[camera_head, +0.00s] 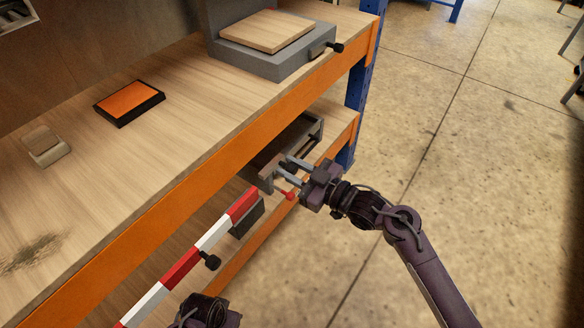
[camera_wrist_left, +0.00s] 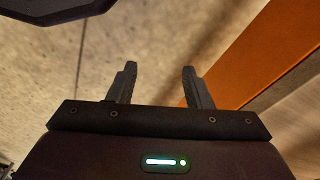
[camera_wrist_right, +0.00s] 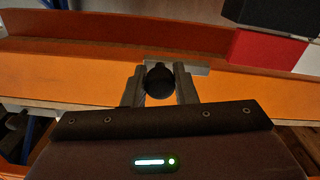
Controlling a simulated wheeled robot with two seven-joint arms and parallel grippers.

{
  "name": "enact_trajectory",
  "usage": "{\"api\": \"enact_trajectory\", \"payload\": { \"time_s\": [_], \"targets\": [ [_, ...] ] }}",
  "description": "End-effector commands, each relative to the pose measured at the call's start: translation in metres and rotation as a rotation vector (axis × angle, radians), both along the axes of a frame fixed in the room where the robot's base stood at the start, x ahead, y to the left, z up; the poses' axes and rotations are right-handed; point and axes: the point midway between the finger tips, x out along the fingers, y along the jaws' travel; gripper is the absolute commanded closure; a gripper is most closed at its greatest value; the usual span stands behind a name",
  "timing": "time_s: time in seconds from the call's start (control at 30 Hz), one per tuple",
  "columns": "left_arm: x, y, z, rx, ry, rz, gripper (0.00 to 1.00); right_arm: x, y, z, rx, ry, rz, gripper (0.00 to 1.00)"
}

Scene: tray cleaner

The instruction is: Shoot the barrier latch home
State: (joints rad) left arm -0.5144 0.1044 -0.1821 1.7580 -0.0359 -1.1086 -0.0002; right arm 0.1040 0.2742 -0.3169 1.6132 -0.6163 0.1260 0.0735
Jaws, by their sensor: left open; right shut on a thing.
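The red and white barrier bar (camera_head: 212,235) runs along the front of the shelf, with a black knob (camera_head: 210,261) on it. Its red end is beside a dark block (camera_head: 248,217). My right gripper (camera_head: 283,168) is at the grey housing (camera_head: 265,181) beyond that end. In the right wrist view it is shut on a round black knob (camera_wrist_right: 160,80), in front of a grey metal piece (camera_wrist_right: 195,67). The fingers hide the knob in the head view; how far the latch is shot cannot be told. My left gripper (camera_wrist_left: 157,85) is open and empty.
A red knob (camera_head: 290,196) is just below my right gripper. The orange shelf edge (camera_head: 215,157) runs close above the barrier. On the shelf are a grey fixture (camera_head: 255,62) with a wooden plate and an orange pad (camera_head: 129,100).

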Motion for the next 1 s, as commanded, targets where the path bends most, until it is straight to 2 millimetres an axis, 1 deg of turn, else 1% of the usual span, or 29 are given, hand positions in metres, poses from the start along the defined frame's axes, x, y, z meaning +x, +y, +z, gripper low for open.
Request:
{"api": "enact_trajectory", "payload": {
  "time_s": [0.27, 0.5, 0.6, 0.7, 0.8, 1.0],
  "targets": [
    [0.001, 0.0, 0.002, -0.001, -0.004, 0.001, 0.55, -0.002, 0.001, 0.001, 0.001, 0.001, 0.0, 1.0],
    [-0.009, 0.011, -0.041, 0.007, -0.011, 0.02, 0.55, -0.023, 0.016, 0.002, 0.002, 0.004, 0.003, 1.0],
    [-0.016, 0.015, -0.058, 0.01, -0.019, 0.028, 0.55, -0.032, 0.023, 0.002, 0.001, 0.003, 0.003, 1.0],
    [-0.021, 0.019, -0.07, 0.013, -0.026, 0.034, 0.55, -0.039, 0.029, 0.002, 0.001, 0.003, 0.003, 1.0],
    [-0.024, 0.021, -0.077, 0.015, -0.029, 0.037, 0.55, -0.043, 0.031, 0.001, 0.002, 0.001, 0.002, 1.0],
    [-0.026, 0.022, -0.081, 0.015, -0.031, 0.038, 0.55, -0.045, 0.033, 0.0, 0.001, 0.002, 0.004, 1.0]
  ]
}}
